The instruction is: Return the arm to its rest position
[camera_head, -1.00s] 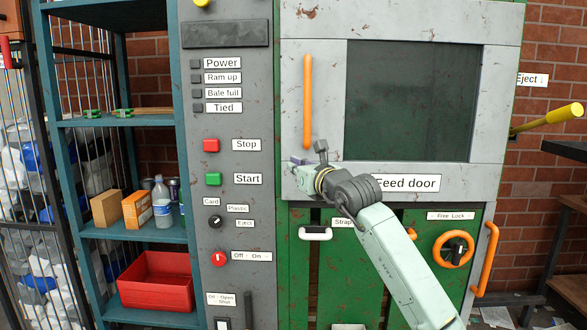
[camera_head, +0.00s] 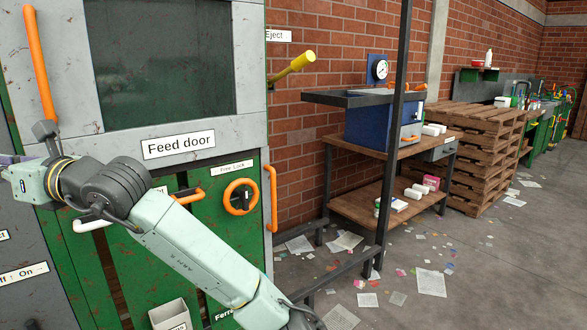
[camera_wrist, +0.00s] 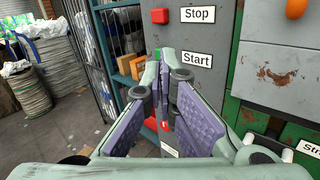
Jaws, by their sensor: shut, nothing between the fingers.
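My gripper (camera_head: 8,160) is at the left edge of the head view, in front of the baler machine and left of the "Feed door" label (camera_head: 178,145). My pale green arm reaches to it from the bottom of the picture. In the wrist view my gripper (camera_wrist: 163,75) points toward the grey control panel. Its two fingers with purple pads come together at the tips, with nothing between them. The red Stop button (camera_wrist: 160,16) shows just above the fingertips. The Start label (camera_wrist: 196,58) is to their right.
An orange door handle (camera_head: 40,65) and an orange lock wheel (camera_head: 241,196) are on the machine near my arm. A yellow-ended lever (camera_head: 295,64) sticks out at its right side. A wooden-shelved bench (camera_head: 385,205) and stacked pallets (camera_head: 470,150) stand farther right. Papers litter the floor.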

